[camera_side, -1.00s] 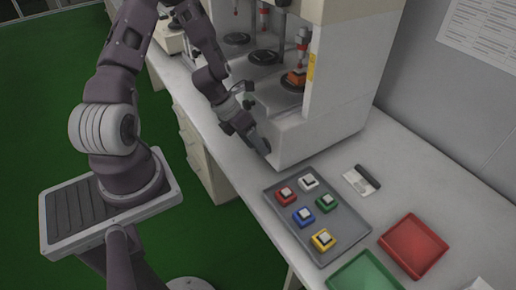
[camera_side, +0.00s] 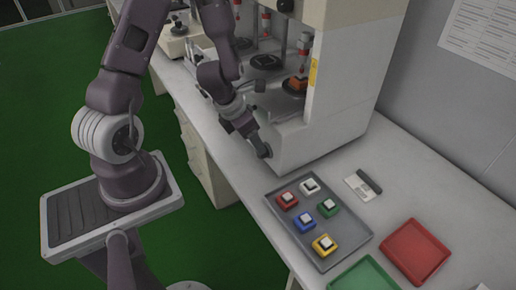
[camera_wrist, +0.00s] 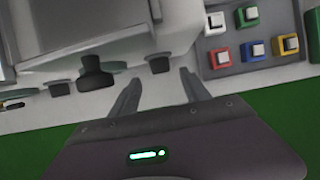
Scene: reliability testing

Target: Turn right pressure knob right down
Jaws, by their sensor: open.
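The testing machine (camera_side: 300,140) stands on the bench, with several round platforms inside. In the wrist view, black knobs line its front edge. The rightmost small knob (camera_wrist: 160,64) lies just beyond and between my fingertips, apart from them. A larger black knob (camera_wrist: 95,74) and another small knob (camera_wrist: 60,88) are to its left. My gripper (camera_wrist: 157,82) is open and empty, its two fingers spread on either side of the line to the rightmost knob. In the side view my gripper (camera_side: 262,150) is at the machine's front right corner and hides the knobs there.
A grey tray (camera_side: 345,240) with several coloured blocks lies right of the machine. A red tray (camera_side: 415,250), a green tray (camera_side: 368,278) and a small black-and-white item (camera_side: 362,185) are nearby. An orange block (camera_side: 297,83) sits on the rightmost platform.

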